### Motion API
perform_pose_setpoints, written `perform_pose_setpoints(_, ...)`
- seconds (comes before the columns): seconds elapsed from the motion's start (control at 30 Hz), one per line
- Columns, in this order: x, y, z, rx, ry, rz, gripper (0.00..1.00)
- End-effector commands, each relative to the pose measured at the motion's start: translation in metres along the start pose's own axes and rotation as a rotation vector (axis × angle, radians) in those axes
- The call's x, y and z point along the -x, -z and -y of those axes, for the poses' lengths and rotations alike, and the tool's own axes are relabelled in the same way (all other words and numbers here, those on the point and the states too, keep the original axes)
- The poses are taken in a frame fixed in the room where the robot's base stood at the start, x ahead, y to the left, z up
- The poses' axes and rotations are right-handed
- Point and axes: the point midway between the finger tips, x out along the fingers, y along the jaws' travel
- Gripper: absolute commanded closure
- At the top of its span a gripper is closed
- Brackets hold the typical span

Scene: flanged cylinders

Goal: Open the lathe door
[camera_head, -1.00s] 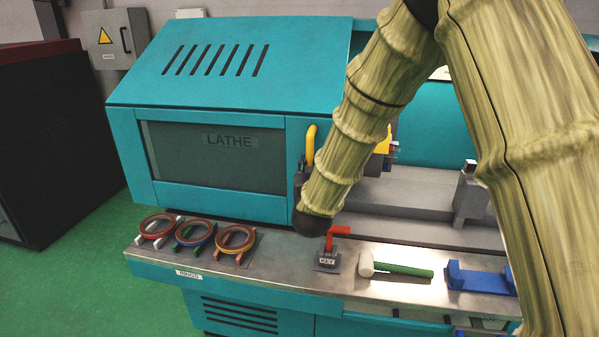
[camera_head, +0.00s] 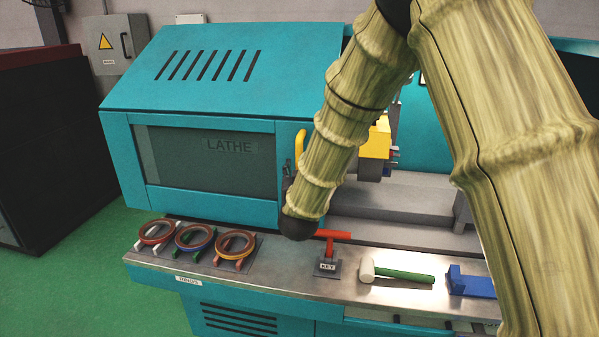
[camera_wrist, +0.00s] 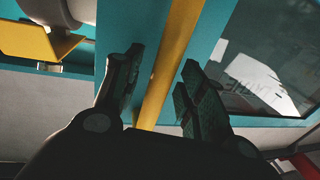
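The lathe door is a teal panel (camera_head: 165,200) with a dark window, at the left of the machine in the head view. Its yellow bar handle (camera_head: 300,144) stands upright near the door's right edge. In the wrist view the handle (camera_wrist: 168,72) runs between the two dark fingers of my gripper (camera_wrist: 160,88). The fingers stand apart, one on each side, with narrow gaps visible; contact is unclear. The door panel (camera_wrist: 215,45) also shows there. In the head view my arm hides most of the gripper.
On the front ledge (camera_head: 295,285) lie several brown rings (camera_head: 236,243) on stands, a red key (camera_head: 332,236) in a holder, a green-handled mallet (camera_head: 405,274) and a blue block (camera_head: 470,284). A yellow part (camera_head: 376,142) shows inside the machine, right of the door.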

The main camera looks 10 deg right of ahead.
Motion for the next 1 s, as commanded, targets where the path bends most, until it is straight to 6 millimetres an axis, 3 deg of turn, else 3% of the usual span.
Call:
perform_pose_setpoints(0.27,0.008,0.001,0.001,0.0,0.001,-0.001,0.59)
perform_pose_setpoints(0.8,0.097,0.0,0.0,0.0,0.001,0.0,0.59)
perform_pose_setpoints(1.0,0.116,0.0,0.0,0.0,0.0,0.0,0.59)
